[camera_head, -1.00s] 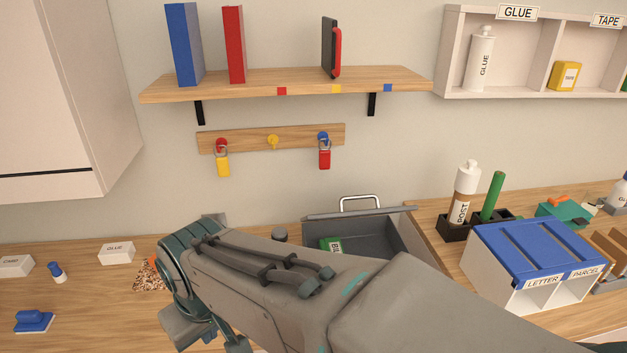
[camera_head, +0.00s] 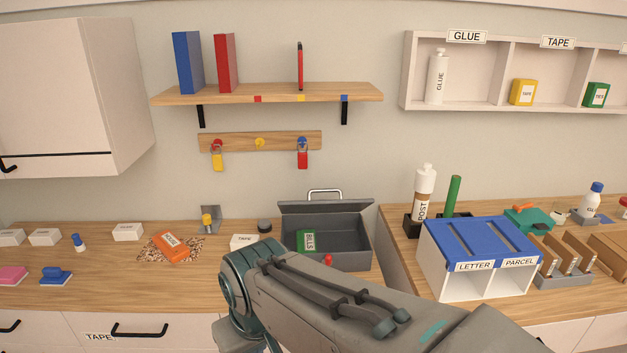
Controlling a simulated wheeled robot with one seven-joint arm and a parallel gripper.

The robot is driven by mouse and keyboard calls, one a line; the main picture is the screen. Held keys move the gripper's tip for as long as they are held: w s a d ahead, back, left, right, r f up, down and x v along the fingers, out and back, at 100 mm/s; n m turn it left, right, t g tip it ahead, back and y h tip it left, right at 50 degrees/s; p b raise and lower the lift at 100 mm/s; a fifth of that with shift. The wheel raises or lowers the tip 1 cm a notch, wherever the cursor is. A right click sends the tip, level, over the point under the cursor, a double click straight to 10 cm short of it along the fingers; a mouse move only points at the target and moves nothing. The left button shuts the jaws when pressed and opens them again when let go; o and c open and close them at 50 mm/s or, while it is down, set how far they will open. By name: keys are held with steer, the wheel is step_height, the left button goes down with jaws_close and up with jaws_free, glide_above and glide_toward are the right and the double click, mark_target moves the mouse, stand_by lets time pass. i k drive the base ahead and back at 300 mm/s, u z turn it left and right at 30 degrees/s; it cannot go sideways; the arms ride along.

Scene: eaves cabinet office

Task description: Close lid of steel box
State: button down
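The steel box (camera_head: 345,256) is a dark grey open box on the wooden counter. Its lid (camera_head: 335,206) stands raised at the back, with a metal loop handle (camera_head: 325,194) on top. A green item labelled BILLS (camera_head: 307,240) lies inside. A small red thing (camera_head: 328,259) shows at the box's front edge. My arm crosses the lower middle of the view, in front of the box and below it. My gripper's fingertips do not show clearly; the arm's end is at the lower left of the box, apart from the lid.
A blue-topped LETTER and PARCEL sorter (camera_head: 480,245) stands right of the box on a counter, past a gap. A wooden shelf (camera_head: 265,94) and a key rail (camera_head: 260,141) hang above.

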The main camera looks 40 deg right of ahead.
mark_target(308, 206)
steer(key=z, duration=1.05)
steer(key=i, duration=1)
steer(key=z, duration=0.05)
